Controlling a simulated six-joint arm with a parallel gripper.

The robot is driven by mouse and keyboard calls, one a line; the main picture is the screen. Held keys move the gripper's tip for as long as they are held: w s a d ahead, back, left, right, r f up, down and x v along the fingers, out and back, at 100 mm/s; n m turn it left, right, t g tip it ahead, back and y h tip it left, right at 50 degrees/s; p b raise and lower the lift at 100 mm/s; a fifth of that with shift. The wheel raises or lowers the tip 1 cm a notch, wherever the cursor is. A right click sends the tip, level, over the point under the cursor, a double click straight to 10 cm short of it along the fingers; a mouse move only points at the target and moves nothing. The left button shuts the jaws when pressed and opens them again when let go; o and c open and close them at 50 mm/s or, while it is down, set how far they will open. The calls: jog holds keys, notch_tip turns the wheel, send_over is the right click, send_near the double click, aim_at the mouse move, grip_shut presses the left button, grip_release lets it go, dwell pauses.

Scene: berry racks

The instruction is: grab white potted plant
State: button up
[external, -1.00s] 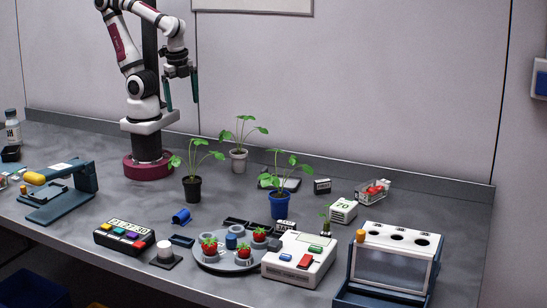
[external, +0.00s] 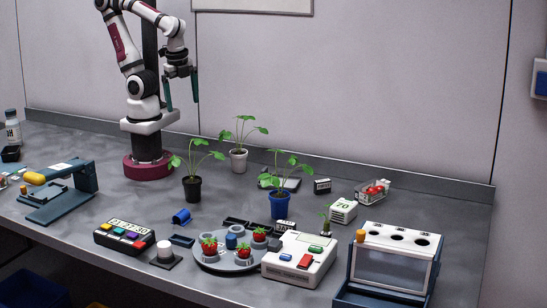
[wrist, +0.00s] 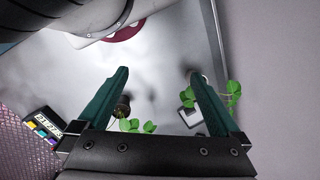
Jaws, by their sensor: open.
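The white potted plant (external: 238,160) stands upright on the grey bench, right of my arm's base, with green leaves above its pale pot. My gripper (external: 182,101) hangs above the bench, up and to the left of this plant and apart from it. In the wrist view, the gripper (wrist: 159,74) has its two teal fingers spread with nothing between the tips. Green leaves (wrist: 232,89) show beside the right finger there; that finger partly hides what lies below, so the white pot is hard to make out.
A plant in a black pot (external: 192,189) stands in front of the white one, and one in a blue pot (external: 279,206) to its right. A round tray (external: 213,266) with strawberries, a white device (external: 299,268) and a rack (external: 392,265) fill the front. The wall is close behind.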

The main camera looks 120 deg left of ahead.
aim_at(241, 153)
jog(key=w+d+f+m+g+y, duration=0.2)
jog(key=w+d+f+m+y, duration=0.1)
jog(key=w+f+m+y, duration=1)
jog(key=a+f+n, duration=0.1)
jog(key=a+f, duration=0.1)
jog(key=a, duration=0.3)
jog(key=a+f+h, duration=0.1)
jog(key=a+f, duration=0.1)
jog(key=a, duration=0.3)
jog(key=a+f+n, duration=0.1)
jog(key=a+f, duration=0.2)
jog(key=a, duration=0.2)
jog(key=shift+w+f+n+h, duration=0.1)
jog(key=shift+w+n+h, duration=0.2)
jog(key=shift+d, duration=0.1)
jog(key=c, duration=1.4)
